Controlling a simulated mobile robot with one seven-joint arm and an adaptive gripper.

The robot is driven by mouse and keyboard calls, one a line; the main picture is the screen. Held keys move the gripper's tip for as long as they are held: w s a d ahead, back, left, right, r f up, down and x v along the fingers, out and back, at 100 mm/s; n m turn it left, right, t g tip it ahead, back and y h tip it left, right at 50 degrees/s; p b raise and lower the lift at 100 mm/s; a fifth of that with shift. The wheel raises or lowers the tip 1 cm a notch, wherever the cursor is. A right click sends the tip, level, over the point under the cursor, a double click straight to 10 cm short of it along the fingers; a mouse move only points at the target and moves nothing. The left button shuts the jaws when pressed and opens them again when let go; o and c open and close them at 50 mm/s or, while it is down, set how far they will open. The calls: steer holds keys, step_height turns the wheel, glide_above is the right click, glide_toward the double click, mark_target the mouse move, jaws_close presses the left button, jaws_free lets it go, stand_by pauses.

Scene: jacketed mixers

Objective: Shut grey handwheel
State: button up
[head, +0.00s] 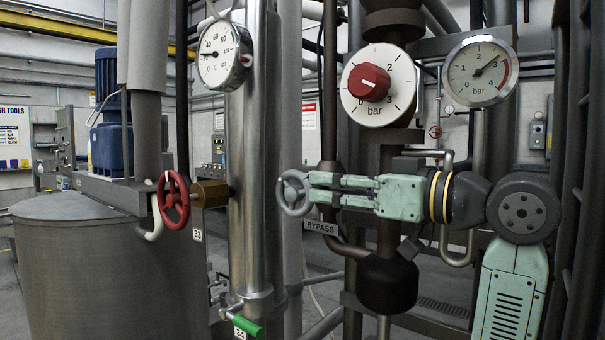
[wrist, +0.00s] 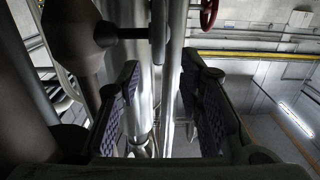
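The grey handwheel (head: 284,191) is on the bypass pipe in the middle of the head view, above a "BYPASS" tag (head: 321,227). My gripper (head: 313,187) reaches in from the right, with its two fingers, one above the other, at the wheel's right side. In the wrist view the wheel (wrist: 158,30) shows nearly edge-on, its near end between the fingertips of my gripper (wrist: 163,62). The fingers are apart, with visible space on both sides of the rim. Whether a pad touches the wheel I cannot tell.
A red handwheel (head: 173,199) with a brass stem is to the left, also in the wrist view (wrist: 209,12). A green-handled lever (head: 247,326) is low down. Gauges (head: 223,55) (head: 480,70) and a red-knobbed dial (head: 369,83) are above. A steel pipe (head: 254,150) stands close by.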

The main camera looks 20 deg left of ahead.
mark_target(301, 182)
steer(key=p+x, duration=0.1)
steer(key=x, duration=0.6)
steer(key=shift+d+f+p, duration=0.1)
steer(key=shift+p, duration=0.3)
steer(key=shift+c, duration=0.5)
jaws_close()
